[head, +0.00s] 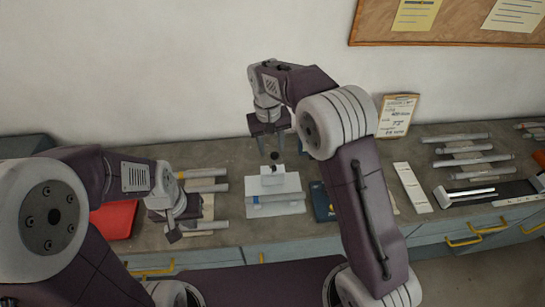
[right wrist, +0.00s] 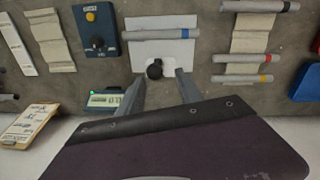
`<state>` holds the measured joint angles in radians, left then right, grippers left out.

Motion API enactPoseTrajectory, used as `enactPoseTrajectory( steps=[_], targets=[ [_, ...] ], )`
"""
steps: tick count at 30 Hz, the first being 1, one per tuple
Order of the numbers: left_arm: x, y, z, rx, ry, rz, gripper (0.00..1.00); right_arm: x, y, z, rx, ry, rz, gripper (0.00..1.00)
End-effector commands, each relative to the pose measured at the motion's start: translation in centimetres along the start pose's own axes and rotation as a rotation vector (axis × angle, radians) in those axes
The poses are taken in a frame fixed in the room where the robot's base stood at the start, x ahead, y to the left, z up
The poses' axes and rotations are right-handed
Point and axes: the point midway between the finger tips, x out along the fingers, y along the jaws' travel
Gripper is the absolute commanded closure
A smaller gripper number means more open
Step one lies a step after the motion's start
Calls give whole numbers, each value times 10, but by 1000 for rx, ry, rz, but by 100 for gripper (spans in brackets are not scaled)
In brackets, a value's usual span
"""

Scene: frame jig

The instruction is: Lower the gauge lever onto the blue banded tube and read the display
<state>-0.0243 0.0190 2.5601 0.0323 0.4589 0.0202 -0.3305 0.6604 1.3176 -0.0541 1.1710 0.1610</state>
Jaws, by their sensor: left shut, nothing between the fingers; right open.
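The gauge is a small white block (head: 280,183) on a white base plate at the middle of the bench. Its black lever knob (head: 274,156) also shows in the right wrist view (right wrist: 154,70). My left gripper (head: 174,237) is shut and empty at the left.
A blue box with a yellow button (right wrist: 95,28) is on the other side. A clipboard (right wrist: 28,123) stands behind. A red bin (head: 113,219) sits far left.

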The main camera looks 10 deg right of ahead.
Motion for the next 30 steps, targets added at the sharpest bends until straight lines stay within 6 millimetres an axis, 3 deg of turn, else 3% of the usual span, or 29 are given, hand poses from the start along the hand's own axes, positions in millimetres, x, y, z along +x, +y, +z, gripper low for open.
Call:
enactPoseTrajectory(
  steps=[9, 19, 20, 24, 30],
  targets=[
    [-19, 0, -2, 0, 0, 0, 100, 56, 1, 1, 0, -4, 1, 58],
    [-19, 0, -2, 0, 0, 0, 100, 67, 1, 0, 1, 0, 0, 58],
    [-19, 0, -2, 0, 0, 0, 100, 66, 1, 0, 1, 0, 0, 60],
    [-19, 0, -2, 0, 0, 0, 100, 66, 1, 0, 1, 0, 0, 94],
    [-18, 0, -2, 0, 0, 0, 100, 67, 1, -1, 1, 4, 1, 94]
  ],
)
